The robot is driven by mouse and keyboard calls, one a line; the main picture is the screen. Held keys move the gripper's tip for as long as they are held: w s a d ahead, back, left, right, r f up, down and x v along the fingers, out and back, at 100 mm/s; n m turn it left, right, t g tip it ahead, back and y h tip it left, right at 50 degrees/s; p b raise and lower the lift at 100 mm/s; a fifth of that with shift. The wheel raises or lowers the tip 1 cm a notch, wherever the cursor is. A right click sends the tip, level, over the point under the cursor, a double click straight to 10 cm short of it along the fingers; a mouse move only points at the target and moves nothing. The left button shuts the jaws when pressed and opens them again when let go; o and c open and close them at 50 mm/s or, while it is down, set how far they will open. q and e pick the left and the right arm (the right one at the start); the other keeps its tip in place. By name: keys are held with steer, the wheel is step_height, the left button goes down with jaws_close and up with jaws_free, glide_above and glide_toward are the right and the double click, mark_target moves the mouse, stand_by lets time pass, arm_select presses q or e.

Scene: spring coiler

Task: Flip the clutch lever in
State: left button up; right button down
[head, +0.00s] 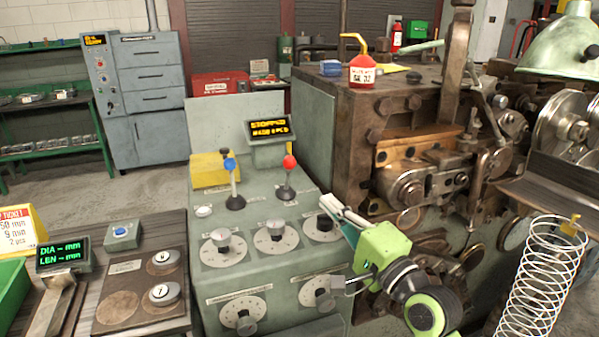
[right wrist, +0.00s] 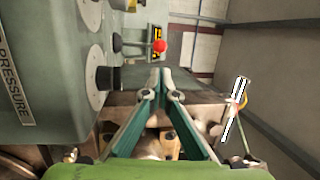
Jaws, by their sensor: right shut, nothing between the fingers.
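Two levers stand on the sloped top of the green control console (head: 245,290): a red-ball lever (head: 288,178) on the right and a blue-ball lever (head: 232,180) on the left. No readable label shows which is the clutch lever. Both stand roughly upright. My right gripper (head: 326,203) is shut and empty, over the console's right edge, in front and to the right of the red-ball lever and apart from it. In the right wrist view the closed fingertips (right wrist: 160,75) lie just below the red ball (right wrist: 160,46) in the picture. My left gripper is out of view.
Dials, including one (head: 323,227) close to my right fingers, cover the console front. A display (head: 270,130) reading STOPPED stands behind the levers. The brown coiler machine (head: 350,130) rises at the right, with a large wire spring (head: 545,275) in front.

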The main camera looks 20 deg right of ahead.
steer(key=p, duration=0.2)
glide_toward(294, 158)
steer(key=w, duration=0.1)
steer(key=w+a, duration=0.1)
steer(key=w, duration=0.2)
steer(key=shift+w+a+f, duration=0.25)
steer(key=shift+a+f, duration=0.05)
steer(key=shift+a, duration=0.1)
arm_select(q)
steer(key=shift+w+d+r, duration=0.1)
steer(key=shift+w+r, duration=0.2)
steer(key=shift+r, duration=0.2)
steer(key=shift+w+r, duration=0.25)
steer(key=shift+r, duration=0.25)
arm_select(e)
steer(key=shift+w+a, duration=0.15)
steer(key=shift+w, duration=0.5)
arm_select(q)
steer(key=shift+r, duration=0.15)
arm_select(e)
steer(key=shift+r, duration=0.15)
